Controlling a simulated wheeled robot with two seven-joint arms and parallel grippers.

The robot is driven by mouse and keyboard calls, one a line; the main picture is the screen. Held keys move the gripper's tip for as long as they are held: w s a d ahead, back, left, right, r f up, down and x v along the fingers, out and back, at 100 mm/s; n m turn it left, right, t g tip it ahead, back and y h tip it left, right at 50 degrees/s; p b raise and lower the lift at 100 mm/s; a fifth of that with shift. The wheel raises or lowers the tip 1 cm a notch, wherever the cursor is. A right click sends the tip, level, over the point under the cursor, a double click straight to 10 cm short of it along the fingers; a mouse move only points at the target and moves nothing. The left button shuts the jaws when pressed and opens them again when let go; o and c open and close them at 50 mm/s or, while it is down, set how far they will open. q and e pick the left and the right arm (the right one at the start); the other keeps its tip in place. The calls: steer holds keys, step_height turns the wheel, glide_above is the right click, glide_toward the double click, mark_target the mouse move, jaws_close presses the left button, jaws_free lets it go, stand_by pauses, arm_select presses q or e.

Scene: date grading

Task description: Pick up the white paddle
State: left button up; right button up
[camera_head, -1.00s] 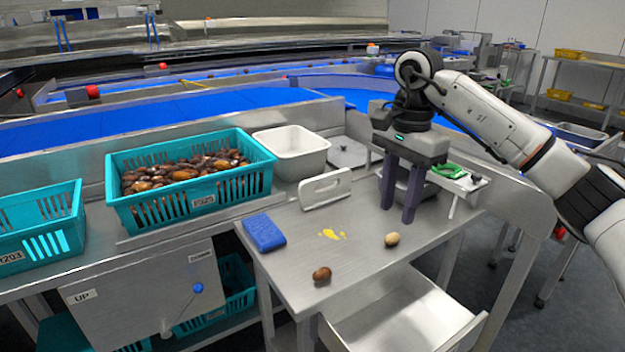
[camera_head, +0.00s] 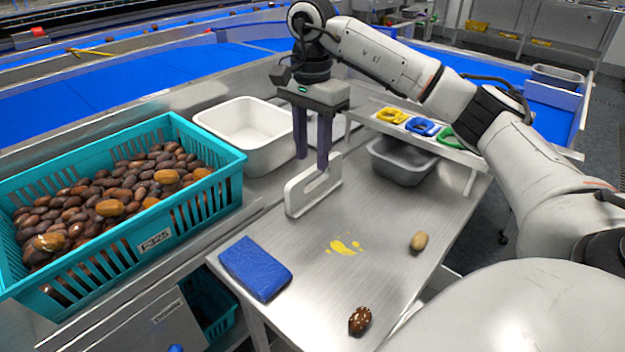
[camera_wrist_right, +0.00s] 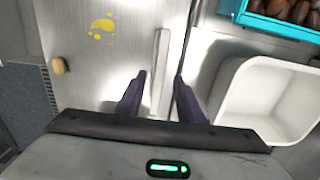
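In the right wrist view the paddle (camera_wrist_right: 161,62) shows edge-on as a narrow light bar. My right gripper (camera_head: 312,162) is open, pointing down over the paddle's far end. In the right wrist view the paddle lies between the two dark fingers of the gripper (camera_wrist_right: 159,76), with gaps at both sides. I cannot tell how far the fingertips reach down beside it. My left gripper is not in view.
A teal crate (camera_head: 205,206) of dates and a white tub (camera_head: 218,140) stand left of the paddle. A blue sponge (camera_head: 255,268), yellow smear (camera_head: 345,247), pale date (camera_head: 419,241) and dark date (camera_head: 360,320) lie on the steel table (camera_head: 310,300). A grey tub (camera_head: 400,172) stands behind right.

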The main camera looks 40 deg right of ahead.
mark_target(314, 167)
steer(key=f, duration=0.6)
steer(key=shift+s+d+f+b, duration=0.1)
steer(key=shift+d+b, duration=0.2)
steer(key=shift+b, duration=0.1)
steer(key=shift+c, duration=0.2)
jaws_close()
